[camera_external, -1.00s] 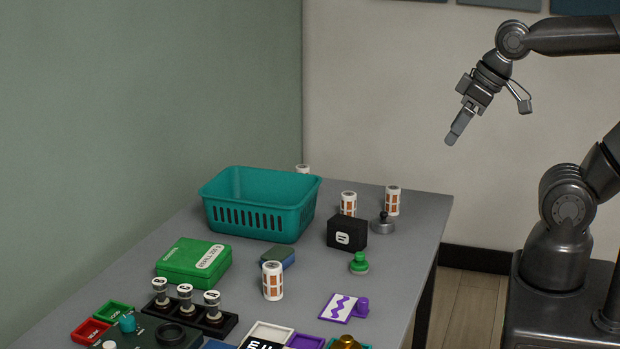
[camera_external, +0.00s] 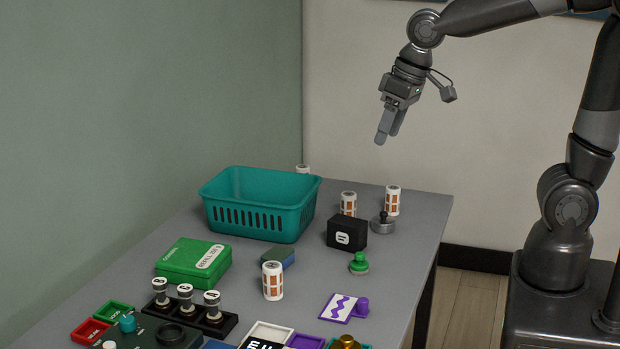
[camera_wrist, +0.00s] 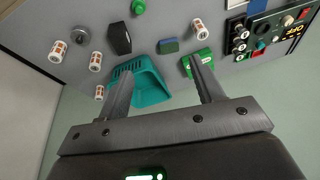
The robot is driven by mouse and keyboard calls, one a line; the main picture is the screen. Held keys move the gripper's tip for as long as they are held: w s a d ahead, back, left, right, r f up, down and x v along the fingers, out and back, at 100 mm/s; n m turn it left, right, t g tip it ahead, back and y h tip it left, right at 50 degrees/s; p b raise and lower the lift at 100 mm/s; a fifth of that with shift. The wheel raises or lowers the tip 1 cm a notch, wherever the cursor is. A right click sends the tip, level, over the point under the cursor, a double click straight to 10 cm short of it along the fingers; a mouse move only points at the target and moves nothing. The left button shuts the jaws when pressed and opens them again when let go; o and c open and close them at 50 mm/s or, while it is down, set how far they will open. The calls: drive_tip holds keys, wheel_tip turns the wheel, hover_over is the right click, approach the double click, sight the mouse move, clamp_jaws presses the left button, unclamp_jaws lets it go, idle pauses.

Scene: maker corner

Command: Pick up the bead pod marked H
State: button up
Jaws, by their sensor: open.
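Several white cylinders with orange windows, which look like bead pods, stand upright on the grey table. One is in front (camera_external: 272,281), one stands behind the black box (camera_external: 348,203), one at the back right (camera_external: 392,200), and one is mostly hidden behind the teal basket (camera_external: 262,220). I cannot read an H on any. The wrist view shows pods too, one near the green case (camera_wrist: 199,28) and others at the left (camera_wrist: 57,51). My gripper (camera_external: 382,139) is open and empty, high above the table's back right. Its spread fingers show in the wrist view (camera_wrist: 164,72).
A green case (camera_external: 190,262), blue-green block (camera_external: 280,257), green knob (camera_external: 359,264), grey weight (camera_external: 382,226) and purple-patterned card (camera_external: 338,308) lie around.

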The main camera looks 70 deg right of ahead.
drive_tip(key=w+a+f+g, duration=0.1)
drive_tip(key=w+a+f, duration=0.25)
drive_tip(key=w, duration=0.35)
drive_tip(key=m+g, duration=0.2)
drive_tip(key=g, duration=0.1)
hover_over(272, 265)
drive_tip(key=s, duration=0.1)
wheel_tip(272, 265, down, 16)
drive_tip(key=shift+s+f, duration=0.1)
wheel_tip(272, 265, down, 5)
drive_tip(key=shift+f, duration=0.15)
drive_tip(key=shift+w+f, duration=0.2)
drive_tip(key=shift+f, duration=0.75)
drive_tip(key=shift+w+f, duration=0.2)
drive_tip(key=shift+f, duration=0.7)
drive_tip(key=shift+w+f, duration=0.2)
drive_tip(key=shift+f, duration=0.75)
drive_tip(key=shift+c, duration=0.4)
drive_tip(key=c, duration=1)
drive_tip(key=shift+r, duration=0.1)
